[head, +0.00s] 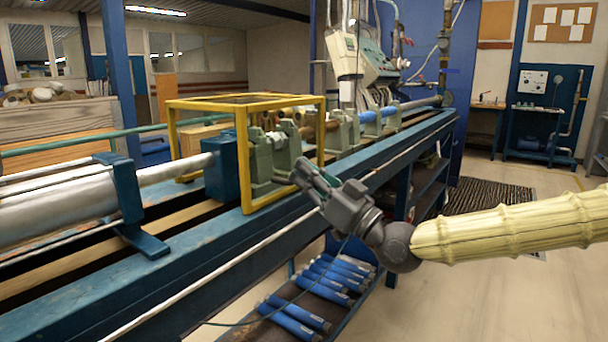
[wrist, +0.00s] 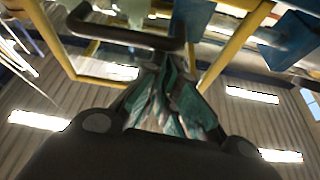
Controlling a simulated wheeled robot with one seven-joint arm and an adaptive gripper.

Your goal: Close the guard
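The guard (head: 243,160) is a box-shaped yellow frame standing over the blue bench, around part of the green clamps (head: 283,150). In the wrist view the guard's yellow bars (wrist: 232,45) cross the top. A dark handle-like bar (wrist: 125,35) shows there just beyond my fingertips. My gripper (head: 303,175) is at the guard's lower right front corner in the head view, with its fingers pointing up and left toward it. In the wrist view the greenish fingers (wrist: 168,105) lie close together. I cannot tell whether they touch the bar or are fully shut.
The long blue bench (head: 200,250) runs from lower left to the back right, with a grey cylinder (head: 60,205) on its left. Several blue meter tubes (head: 335,275) lie on a low shelf under it. Open floor (head: 480,290) is at right.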

